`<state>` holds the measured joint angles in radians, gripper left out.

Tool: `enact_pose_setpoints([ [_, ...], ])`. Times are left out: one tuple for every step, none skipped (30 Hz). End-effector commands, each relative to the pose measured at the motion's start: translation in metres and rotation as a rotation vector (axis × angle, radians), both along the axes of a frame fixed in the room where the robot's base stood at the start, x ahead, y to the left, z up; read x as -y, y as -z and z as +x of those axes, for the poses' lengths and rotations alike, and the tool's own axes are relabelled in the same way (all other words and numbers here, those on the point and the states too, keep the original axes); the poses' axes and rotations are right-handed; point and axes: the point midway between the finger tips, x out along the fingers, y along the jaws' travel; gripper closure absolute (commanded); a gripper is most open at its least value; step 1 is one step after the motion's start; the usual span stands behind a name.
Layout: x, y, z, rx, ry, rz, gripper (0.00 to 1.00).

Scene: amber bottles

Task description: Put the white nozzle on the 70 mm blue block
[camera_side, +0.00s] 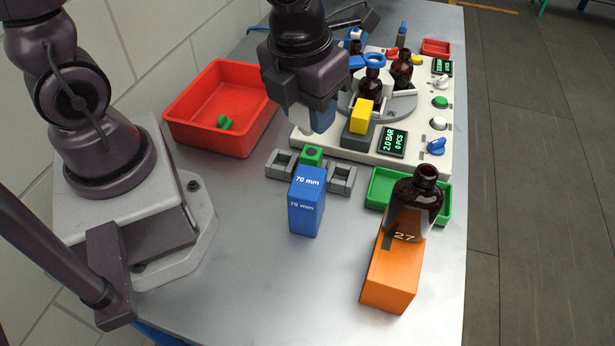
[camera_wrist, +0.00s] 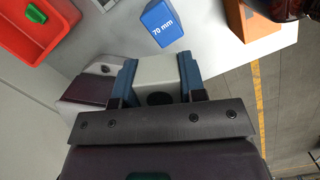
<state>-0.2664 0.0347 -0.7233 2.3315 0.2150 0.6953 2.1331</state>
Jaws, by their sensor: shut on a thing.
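The blue block (camera_side: 307,205) labelled 70 mm stands upright on the grey table in the side view. It also shows at the top of the wrist view (camera_wrist: 163,24), with nothing on its top. My gripper (camera_side: 312,122) hangs above the table behind the block, apart from it. In the wrist view, its blue fingers (camera_wrist: 158,64) are shut on the white nozzle (camera_wrist: 156,76), which has a dark round opening. In the side view the nozzle is mostly hidden by the fingers.
A red bin (camera_side: 188,131) holds a green piece. Grey holders and a green block (camera_side: 312,155) stand just behind the blue block. An orange block (camera_side: 391,275) bears a brown bottle (camera_side: 413,205) beside a green tray (camera_side: 380,190). A white machine panel (camera_side: 350,150) is behind.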

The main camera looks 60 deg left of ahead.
Motion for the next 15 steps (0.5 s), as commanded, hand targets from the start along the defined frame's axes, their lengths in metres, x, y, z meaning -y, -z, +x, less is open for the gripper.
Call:
enact_pose_setpoints([
  [0.0, 0.008, -0.001, -0.007, 0.002, 0.001, 0.85],
  [0.0, 0.012, -0.001, -0.007, 0.001, 0.001, 0.85],
  [0.0, 0.015, -0.001, -0.004, 0.002, 0.0, 0.85],
  [0.0, 0.017, -0.001, -0.005, 0.001, -0.001, 0.85],
  [0.0, 0.02, -0.001, -0.006, 0.003, 0.0, 0.85],
  [0.0, 0.024, 0.0, -0.005, 0.001, -0.001, 0.85],
  [0.0, 0.029, -0.001, -0.006, 0.002, 0.0, 0.85],
  [0.0, 0.034, -0.001, -0.007, 0.003, 0.001, 0.85],
  [0.0, 0.041, -0.001, -0.009, 0.003, 0.0, 0.85],
  [0.0, 0.046, -0.002, -0.008, 0.005, -0.001, 0.85],
  [0.001, 0.051, -0.002, -0.009, 0.006, -0.002, 0.85],
  [0.001, 0.055, -0.001, -0.006, 0.005, -0.001, 0.85],
  [0.0, 0.058, 0.0, -0.004, 0.003, 0.0, 0.85],
  [0.0, 0.061, 0.0, -0.004, 0.002, 0.0, 0.85],
  [0.0, 0.063, 0.0, -0.003, 0.002, -0.001, 0.85],
])
